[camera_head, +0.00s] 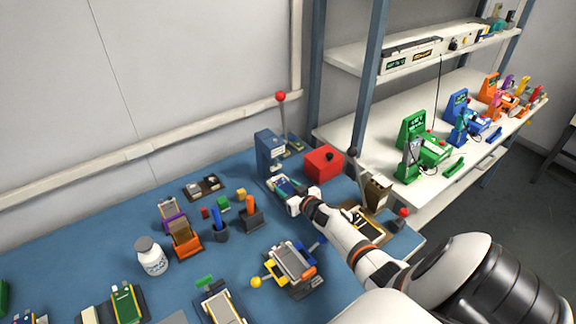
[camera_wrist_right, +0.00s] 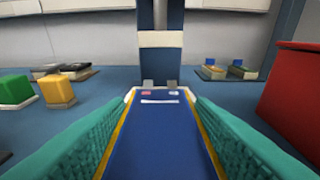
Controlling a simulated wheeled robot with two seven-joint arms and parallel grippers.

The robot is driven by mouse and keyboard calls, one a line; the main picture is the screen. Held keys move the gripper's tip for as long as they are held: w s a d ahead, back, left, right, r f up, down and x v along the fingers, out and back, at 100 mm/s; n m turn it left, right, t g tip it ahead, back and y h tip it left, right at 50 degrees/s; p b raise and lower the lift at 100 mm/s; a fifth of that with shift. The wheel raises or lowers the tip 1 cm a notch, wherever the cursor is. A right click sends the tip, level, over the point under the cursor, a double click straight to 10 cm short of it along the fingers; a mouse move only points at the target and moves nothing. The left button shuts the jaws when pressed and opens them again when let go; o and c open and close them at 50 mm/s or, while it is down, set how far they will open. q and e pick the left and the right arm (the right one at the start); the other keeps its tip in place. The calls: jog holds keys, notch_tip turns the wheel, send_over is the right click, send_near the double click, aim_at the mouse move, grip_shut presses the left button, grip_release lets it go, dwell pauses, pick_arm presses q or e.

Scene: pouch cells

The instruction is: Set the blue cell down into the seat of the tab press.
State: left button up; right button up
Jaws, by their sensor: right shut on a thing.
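The blue cell (camera_wrist_right: 155,135) lies flat between the teal pads of my right gripper (camera_wrist_right: 155,125), its two grey tabs pointing away from me. In the head view my right gripper (camera_head: 286,187) is shut on it just in front of the blue tab press (camera_head: 268,147). The press has a lever with a red ball (camera_head: 281,96), which stands up. In the wrist view the press column (camera_wrist_right: 161,65) rises straight behind the cell's tabs. The seat is hidden by the cell and gripper, so I cannot tell whether the cell touches it. My left gripper is out of view.
A red box (camera_head: 323,163) stands close to the right of my gripper. A second press-like fixture (camera_head: 375,192) stands farther right. Pen cups, an orange holder (camera_head: 184,238), a white bottle (camera_head: 151,256) and a clamp fixture (camera_head: 291,264) occupy the blue bench (camera_head: 95,243).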

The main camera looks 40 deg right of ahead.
jog(key=shift+f, duration=0.15)
jog(key=o, duration=1)
jog(key=shift+p+v, duration=0.5)
jog(key=shift+v, duration=3.25)
